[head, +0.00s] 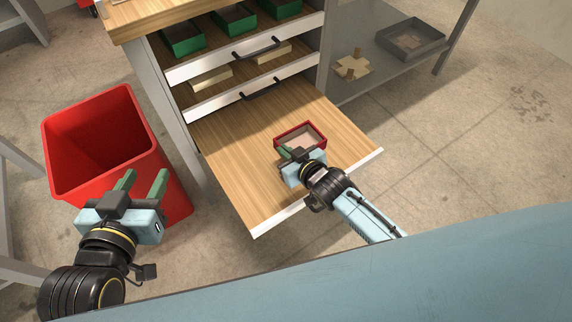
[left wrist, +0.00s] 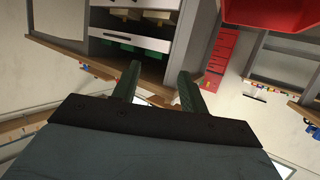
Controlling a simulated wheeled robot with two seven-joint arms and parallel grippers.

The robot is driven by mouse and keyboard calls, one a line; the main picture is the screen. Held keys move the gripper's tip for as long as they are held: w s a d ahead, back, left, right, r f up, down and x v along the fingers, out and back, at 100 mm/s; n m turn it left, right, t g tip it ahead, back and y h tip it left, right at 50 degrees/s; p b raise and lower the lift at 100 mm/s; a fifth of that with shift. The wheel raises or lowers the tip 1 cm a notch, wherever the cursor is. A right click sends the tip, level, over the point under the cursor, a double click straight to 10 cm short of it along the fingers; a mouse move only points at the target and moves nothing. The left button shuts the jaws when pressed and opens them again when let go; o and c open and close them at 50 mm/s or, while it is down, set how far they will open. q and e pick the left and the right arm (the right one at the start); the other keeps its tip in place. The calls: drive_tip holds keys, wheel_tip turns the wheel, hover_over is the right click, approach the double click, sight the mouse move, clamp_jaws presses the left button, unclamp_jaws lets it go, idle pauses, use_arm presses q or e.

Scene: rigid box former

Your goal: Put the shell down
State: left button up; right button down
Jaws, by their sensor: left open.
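The shell (head: 316,129) is a small open box with dark red walls and a pale inside. It is over the wooden pull-out board (head: 240,165), near its right side. I cannot tell whether it rests on the board or is just above it. My right gripper (head: 288,151) is at the near left wall of the shell, its green fingers partly hidden by its own body, so its grip is unclear. My left gripper (head: 145,180) is open and empty in front of the red bin. Its two green fingers also show apart in the left wrist view (left wrist: 158,85).
The red bin (head: 60,160) stands left of the drawer unit. Drawers above the board hold green boxes (head: 183,40) and pale blocks (head: 212,78). A grey shelf at right holds a grey tray (head: 412,45) and a tan cross-shaped piece (head: 353,66). The board's left part is clear.

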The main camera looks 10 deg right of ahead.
wheel_tip(320, 180, down, 2)
drive_tip(key=shift+b, duration=0.5)
wheel_tip(320, 180, down, 4)
drive_tip(key=shift+r+b, duration=0.15)
drive_tip(key=shift+b, duration=1)
use_arm(q)
wheel_tip(320, 180, up, 13)
drive_tip(key=d+t+h, duration=0.2)
drive_tip(key=t+h, duration=0.1)
drive_tip(key=t, duration=0.6)
drive_tip(key=shift+s+f, duration=0.2)
drive_tip(key=shift+s, duration=0.25)
use_arm(e)
drive_tip(key=shift+f, duration=0.25)
drive_tip(key=c, duration=1.7)
unclamp_jaws()
use_arm(q)
drive_tip(key=shift+r, duration=0.1)
